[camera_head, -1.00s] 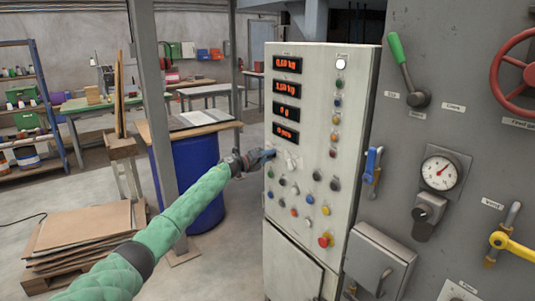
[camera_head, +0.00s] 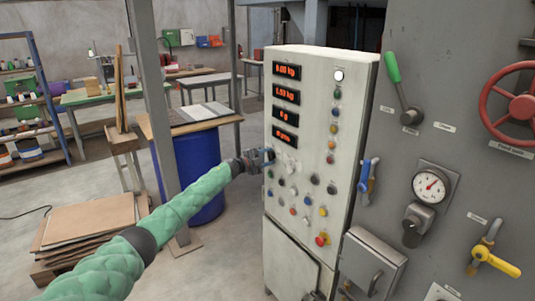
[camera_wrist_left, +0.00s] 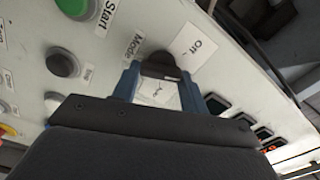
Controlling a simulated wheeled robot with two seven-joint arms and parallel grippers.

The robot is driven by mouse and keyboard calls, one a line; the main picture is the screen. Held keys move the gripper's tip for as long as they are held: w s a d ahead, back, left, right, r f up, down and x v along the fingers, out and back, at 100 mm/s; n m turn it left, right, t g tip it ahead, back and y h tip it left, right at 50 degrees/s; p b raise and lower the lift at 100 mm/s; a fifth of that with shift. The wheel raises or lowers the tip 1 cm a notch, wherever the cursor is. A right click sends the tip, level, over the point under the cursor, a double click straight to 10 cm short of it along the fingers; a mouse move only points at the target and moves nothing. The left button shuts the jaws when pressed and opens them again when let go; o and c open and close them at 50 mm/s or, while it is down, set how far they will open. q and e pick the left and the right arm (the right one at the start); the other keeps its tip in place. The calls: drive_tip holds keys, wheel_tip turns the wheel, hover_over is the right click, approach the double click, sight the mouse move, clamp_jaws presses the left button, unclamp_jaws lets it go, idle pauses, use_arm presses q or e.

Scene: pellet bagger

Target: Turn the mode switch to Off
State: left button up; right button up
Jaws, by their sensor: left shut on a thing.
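The mode switch (camera_wrist_left: 160,66) is a dark knob on the light panel, with a "Mode" label beside it and an "Off" label just beyond it in the left wrist view. My left gripper (camera_wrist_left: 158,80) has its blue fingers on either side of the knob and is shut on it. In the head view my left gripper (camera_head: 266,156) is at the left edge of the control cabinet (camera_head: 350,120), below the red displays. The switch itself is hard to make out there. My right gripper is not in view.
A green Start button (camera_wrist_left: 76,6) and a grey button (camera_wrist_left: 62,62) sit near the switch. More buttons and a red knob (camera_head: 322,239) are lower on the panel. A blue drum (camera_head: 200,170) stands left of the cabinet, behind my left arm.

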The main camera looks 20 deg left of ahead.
use_arm(q)
drive_tip(key=shift+a+r+n+p, duration=0.15)
drive_tip(key=shift+n+p, duration=0.4)
drive_tip(key=shift+n, duration=0.35)
drive_tip(key=n+p, duration=0.2)
drive_tip(key=n, duration=0.2)
drive_tip(key=shift+n+p, duration=0.65)
drive_tip(key=shift+n, duration=0.45)
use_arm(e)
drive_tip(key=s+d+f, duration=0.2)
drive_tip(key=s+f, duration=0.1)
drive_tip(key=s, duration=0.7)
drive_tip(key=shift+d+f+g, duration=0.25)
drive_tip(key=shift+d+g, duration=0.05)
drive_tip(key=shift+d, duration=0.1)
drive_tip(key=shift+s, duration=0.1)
use_arm(q)
drive_tip(key=o, duration=1)
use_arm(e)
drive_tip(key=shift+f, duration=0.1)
